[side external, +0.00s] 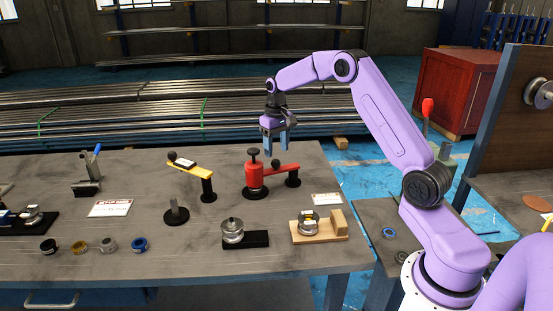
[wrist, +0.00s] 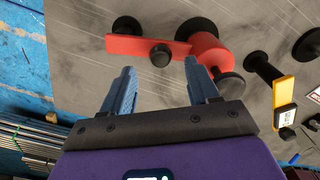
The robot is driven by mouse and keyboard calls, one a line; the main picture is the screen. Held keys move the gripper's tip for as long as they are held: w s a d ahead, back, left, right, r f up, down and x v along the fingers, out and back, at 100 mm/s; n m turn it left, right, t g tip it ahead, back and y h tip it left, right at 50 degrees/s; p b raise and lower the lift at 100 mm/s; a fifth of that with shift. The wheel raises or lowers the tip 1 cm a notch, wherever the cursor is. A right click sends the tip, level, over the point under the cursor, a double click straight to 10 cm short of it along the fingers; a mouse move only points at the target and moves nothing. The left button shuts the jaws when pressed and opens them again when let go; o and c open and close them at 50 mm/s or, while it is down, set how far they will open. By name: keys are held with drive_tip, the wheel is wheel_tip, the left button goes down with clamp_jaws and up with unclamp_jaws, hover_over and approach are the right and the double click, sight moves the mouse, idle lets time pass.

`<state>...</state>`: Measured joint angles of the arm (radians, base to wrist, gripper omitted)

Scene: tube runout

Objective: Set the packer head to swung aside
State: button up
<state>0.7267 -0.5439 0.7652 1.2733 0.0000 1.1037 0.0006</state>
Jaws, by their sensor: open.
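A red swing-arm unit (side external: 255,174) stands near the right end of the bench. It has a red cylinder with a black knob on top and a red arm reaching right to a black post. A yellow arm (side external: 190,180) runs from a black post up-left to a black knob, with a separate black stand below it. No readable label shows which is the packer head. My gripper (side external: 275,145) is open and empty, pointing down above and a little right of the red cylinder. In the wrist view, the red arm (wrist: 125,45) lies beyond my open fingers (wrist: 160,75).
A metal piece on a black block (side external: 232,232) and another on a wooden block (side external: 318,228) stand in front. Several rings (side external: 108,244) lie at the front left. A card (side external: 325,199) lies right of the red unit. Pipe stacks (side external: 130,105) lie behind the bench.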

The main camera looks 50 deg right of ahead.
sight(277, 161)
drive_tip(key=shift+f, duration=2.35)
clamp_jaws()
